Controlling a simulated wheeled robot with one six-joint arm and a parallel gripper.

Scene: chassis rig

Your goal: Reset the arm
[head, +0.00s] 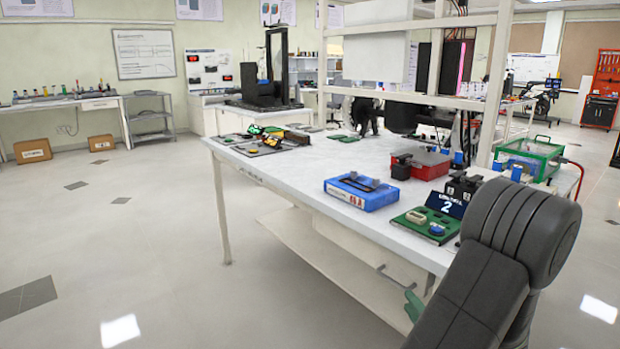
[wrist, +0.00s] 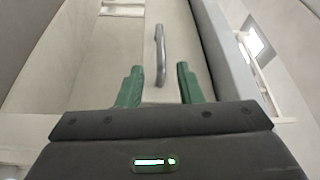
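My gripper (wrist: 158,85) shows in the wrist view with its two green fingers apart and nothing between them. A grey bar handle (wrist: 160,55) on a pale drawer or cabinet front (wrist: 185,60) lies beyond the fingertips, in line with the gap. In the head view, part of my green gripper (head: 413,305) shows low beside the bench, just below a handle (head: 393,278) on the bench's front. My dark arm covers the lower right of the head view and hides part of the gripper.
A lower shelf (head: 320,258) juts out under the bench. The floor (head: 130,250) on the left is clear.

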